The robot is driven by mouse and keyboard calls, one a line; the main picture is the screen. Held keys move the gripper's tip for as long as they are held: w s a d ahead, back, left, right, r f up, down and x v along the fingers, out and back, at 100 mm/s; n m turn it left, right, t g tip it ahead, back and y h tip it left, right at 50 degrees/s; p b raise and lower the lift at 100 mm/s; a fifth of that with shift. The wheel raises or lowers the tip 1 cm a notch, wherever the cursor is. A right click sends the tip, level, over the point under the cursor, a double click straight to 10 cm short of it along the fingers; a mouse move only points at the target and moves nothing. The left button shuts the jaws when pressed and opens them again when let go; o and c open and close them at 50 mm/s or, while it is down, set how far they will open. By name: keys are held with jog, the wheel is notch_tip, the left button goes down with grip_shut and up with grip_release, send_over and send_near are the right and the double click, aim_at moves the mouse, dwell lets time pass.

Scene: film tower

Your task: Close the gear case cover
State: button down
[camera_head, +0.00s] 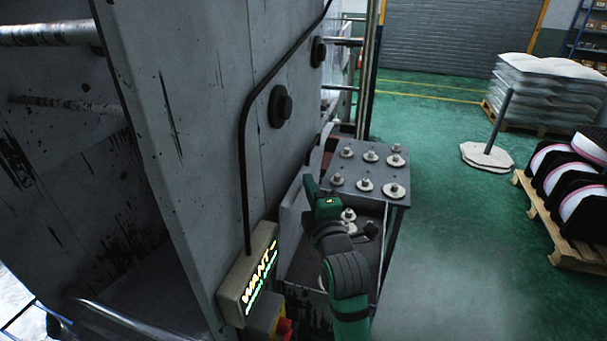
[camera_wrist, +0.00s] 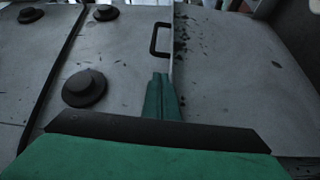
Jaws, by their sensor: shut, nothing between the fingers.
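The gear case (camera_head: 395,215) is a low grey metal box beside the tall machine wall. Knob-like metal parts stand on its top, and more show in the dark recess under my arm. A light grey panel (camera_head: 293,218), which looks like the cover, stands upright and open between the recess and the wall. In the wrist view, a black handle (camera_wrist: 153,39) sits at a panel's edge, just beyond my fingertips. My gripper (camera_head: 309,184) is shut and empty beside the panel; its green fingers also show in the wrist view (camera_wrist: 163,80). Contact cannot be told.
The machine wall (camera_head: 190,120) rises close on the left, with black round knobs, a cable and a lit sign box (camera_head: 248,275). Green floor (camera_head: 440,250) is free on the right. A post on a pale base (camera_head: 487,157) and loaded pallets stand farther right.

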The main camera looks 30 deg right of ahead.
aim_at(303, 171)
jog(key=x, duration=0.8)
jog(key=shift+w+d, duration=0.15)
jog(key=shift+w, duration=0.1)
jog(key=shift+d, duration=0.1)
